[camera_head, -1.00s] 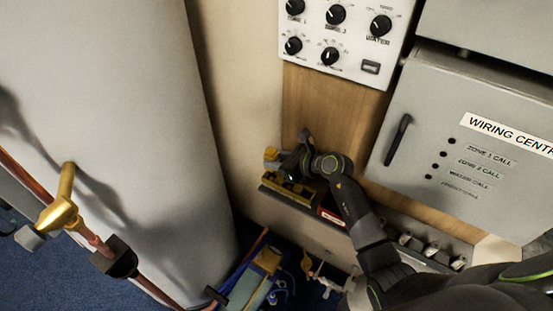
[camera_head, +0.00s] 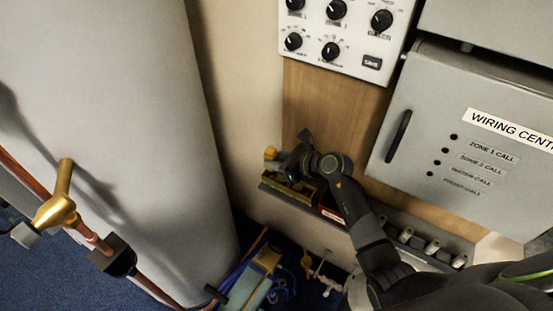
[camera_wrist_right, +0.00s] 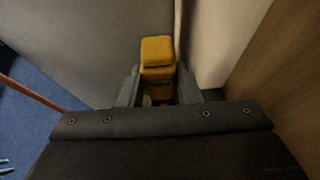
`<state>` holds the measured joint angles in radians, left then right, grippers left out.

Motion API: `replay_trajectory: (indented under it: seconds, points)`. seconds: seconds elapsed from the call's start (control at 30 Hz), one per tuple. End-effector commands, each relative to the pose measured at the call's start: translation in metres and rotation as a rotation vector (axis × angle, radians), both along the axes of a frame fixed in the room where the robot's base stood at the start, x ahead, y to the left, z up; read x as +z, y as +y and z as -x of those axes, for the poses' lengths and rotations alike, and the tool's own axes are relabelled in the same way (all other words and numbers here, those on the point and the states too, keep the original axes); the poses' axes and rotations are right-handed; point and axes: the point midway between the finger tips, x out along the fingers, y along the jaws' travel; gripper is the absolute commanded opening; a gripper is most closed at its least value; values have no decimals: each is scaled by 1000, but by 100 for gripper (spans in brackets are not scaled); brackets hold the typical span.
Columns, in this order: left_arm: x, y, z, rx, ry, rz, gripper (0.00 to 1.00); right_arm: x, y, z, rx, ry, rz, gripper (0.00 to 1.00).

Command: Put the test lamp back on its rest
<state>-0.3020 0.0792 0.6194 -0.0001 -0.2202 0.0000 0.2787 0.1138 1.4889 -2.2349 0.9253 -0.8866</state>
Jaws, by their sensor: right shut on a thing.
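The test lamp appears to be the yellow block-shaped thing (camera_wrist_right: 157,62) between the fingers of my right gripper (camera_wrist_right: 158,88) in the wrist view. In the head view its yellow end (camera_head: 270,153) shows at the left of my right gripper (camera_head: 282,162), which is shut on it. The gripper is over the left end of a wall ledge. A dark and yellow holder (camera_head: 292,190) sits on that ledge just below the gripper, partly hidden by it. I cannot tell whether this is the rest, or whether the lamp touches it. My left gripper is not in view.
A large grey cylinder (camera_head: 125,110) fills the left, with copper pipe and a brass valve (camera_head: 57,208) before it. A grey wiring box (camera_head: 455,125) and a white dial panel (camera_head: 345,30) are on the wall. Tools (camera_head: 265,270) lie below the ledge.

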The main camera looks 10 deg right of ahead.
Motion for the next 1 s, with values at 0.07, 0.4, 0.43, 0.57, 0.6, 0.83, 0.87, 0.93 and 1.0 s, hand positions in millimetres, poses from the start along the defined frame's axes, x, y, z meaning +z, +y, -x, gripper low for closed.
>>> replay_trajectory:
  seconds: [0.07, 0.4, 0.43, 0.57, 0.6, 0.83, 0.87, 0.93, 1.0]
  points:
    - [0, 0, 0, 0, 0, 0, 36, 0, 0, 0, 0, -1, -1, 0]
    - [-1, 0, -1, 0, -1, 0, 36, 0, 0, 0, 0, -1, -1, 0]
    - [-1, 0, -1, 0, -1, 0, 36, -1, 0, 0, 0, -1, -1, 0]
    - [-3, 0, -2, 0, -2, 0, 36, -3, 0, 0, 0, -1, -1, 0]
    - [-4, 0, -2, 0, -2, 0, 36, -4, 0, 0, 0, -1, -1, 0]
    - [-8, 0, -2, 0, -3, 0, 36, -9, 0, 0, 0, -1, -1, 0]
    - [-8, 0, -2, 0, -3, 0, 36, -9, 0, 0, 0, -1, -1, 0]
    - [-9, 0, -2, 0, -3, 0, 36, -11, 0, 0, 0, -1, -1, 0]
    - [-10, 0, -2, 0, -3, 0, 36, -12, 0, 0, 0, -1, -1, 0]
